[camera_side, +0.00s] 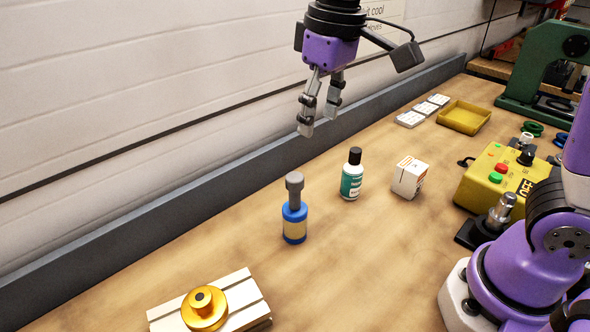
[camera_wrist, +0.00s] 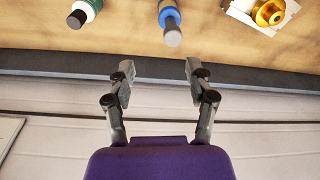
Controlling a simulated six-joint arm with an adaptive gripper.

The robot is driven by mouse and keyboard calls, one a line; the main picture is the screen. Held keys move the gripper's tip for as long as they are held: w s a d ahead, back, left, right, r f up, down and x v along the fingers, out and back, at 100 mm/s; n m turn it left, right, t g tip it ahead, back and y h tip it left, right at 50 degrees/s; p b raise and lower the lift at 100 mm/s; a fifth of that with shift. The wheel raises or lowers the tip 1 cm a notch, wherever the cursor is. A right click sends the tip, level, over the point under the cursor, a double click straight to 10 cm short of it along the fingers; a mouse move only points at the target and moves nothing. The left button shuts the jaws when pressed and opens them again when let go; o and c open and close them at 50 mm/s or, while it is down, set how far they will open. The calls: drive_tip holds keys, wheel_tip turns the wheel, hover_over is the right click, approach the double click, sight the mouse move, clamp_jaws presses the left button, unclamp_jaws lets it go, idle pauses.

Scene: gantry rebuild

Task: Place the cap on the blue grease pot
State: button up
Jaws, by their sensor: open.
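The blue grease pot (camera_side: 294,226) stands upright on the bench, a blue body with a tan band. A grey, wide-headed stem (camera_side: 294,186) rises from its top; I cannot tell whether this is the cap. The pot also shows at the top of the wrist view (camera_wrist: 169,17), grey head toward me. A gold round piece with a raised knob (camera_side: 204,307) sits on a pale slotted block; I cannot tell whether it is the cap. It also shows at the wrist view's top right (camera_wrist: 268,12). My gripper (camera_side: 319,117) is open and empty, high above the bench near the wall.
A green-and-white bottle with a black top (camera_side: 351,176) and a small white box (camera_side: 410,177) stand right of the pot. A yellow tray (camera_side: 464,117) and yellow control box (camera_side: 497,178) are farther right. A grey rail (camera_side: 150,219) runs along the wall. Bench before the pot is clear.

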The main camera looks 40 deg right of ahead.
drive_tip(key=s+d+f+m+t, duration=0.2)
drive_tip(key=s+d+f+t, duration=0.2)
drive_tip(key=s+d, duration=0.3)
drive_tip(key=shift+s+d+f, duration=0.2)
drive_tip(key=shift+s+f, duration=0.25)
drive_tip(key=shift+s, duration=0.55)
